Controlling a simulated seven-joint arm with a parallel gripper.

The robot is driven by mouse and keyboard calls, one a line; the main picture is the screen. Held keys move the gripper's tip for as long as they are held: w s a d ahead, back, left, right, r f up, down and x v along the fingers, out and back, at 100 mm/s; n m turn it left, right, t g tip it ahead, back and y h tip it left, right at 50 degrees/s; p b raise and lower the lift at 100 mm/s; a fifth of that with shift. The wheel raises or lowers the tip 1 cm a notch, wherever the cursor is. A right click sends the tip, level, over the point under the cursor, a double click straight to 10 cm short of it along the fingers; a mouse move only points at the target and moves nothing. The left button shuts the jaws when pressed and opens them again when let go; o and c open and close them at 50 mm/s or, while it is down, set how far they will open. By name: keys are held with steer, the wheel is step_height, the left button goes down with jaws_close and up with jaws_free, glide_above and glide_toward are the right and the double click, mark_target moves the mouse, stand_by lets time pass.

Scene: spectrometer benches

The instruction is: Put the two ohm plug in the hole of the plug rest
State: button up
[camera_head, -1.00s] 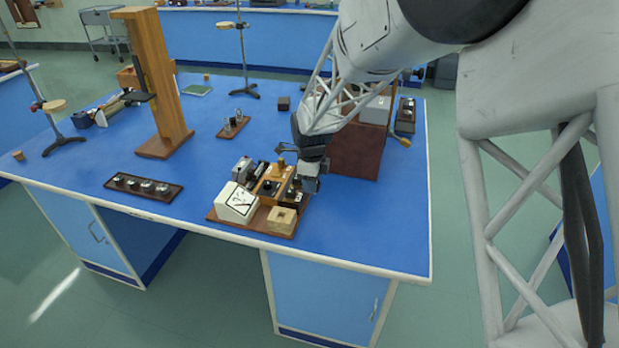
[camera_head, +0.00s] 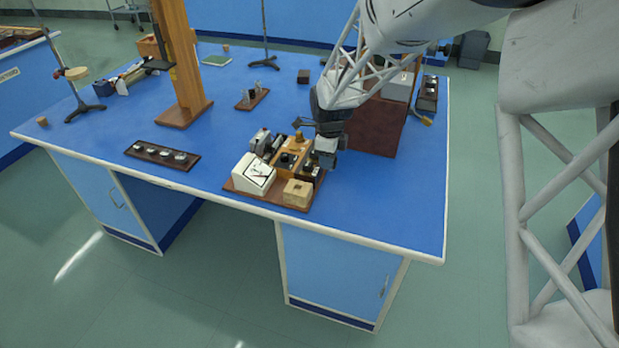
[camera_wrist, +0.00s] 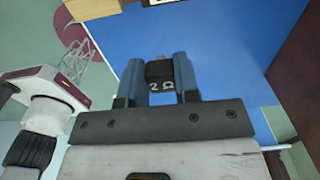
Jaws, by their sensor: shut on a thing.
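My gripper (camera_head: 327,159) is above the right side of the wooden instrument board near the bench's front edge. In the wrist view my gripper (camera_wrist: 160,77) is shut on a small black plug (camera_wrist: 160,71) marked "2 Ω", held between its two blue-grey fingers. The plug's lower end is hidden. A pale wooden block (camera_head: 298,193) with a dark hole in its top, which looks like the plug rest, sits at the board's front right corner. It lies in front of and slightly left of my gripper, apart from it.
The board (camera_head: 242,190) also carries a white dial meter (camera_head: 254,175) and a wooden box with black knobs (camera_head: 289,158). A strip with several round terminals (camera_head: 162,154) lies left. The bench top right of the board is clear.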

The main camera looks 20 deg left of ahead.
steer(key=s+d+n, duration=0.2)
steer(key=s+n, duration=0.2)
steer(key=s, duration=1.5)
steer(key=shift+s, duration=0.35)
steer(key=shift+r, duration=0.1)
glide_above(294, 181)
steer(key=s+d, duration=0.1)
steer(key=s, duration=0.2)
steer(key=shift+w+f, duration=0.25)
steer(key=shift+f, duration=0.5)
steer(key=shift+f, duration=0.1)
steer(key=shift+f, duration=1.65)
steer(key=shift+f, duration=0.15)
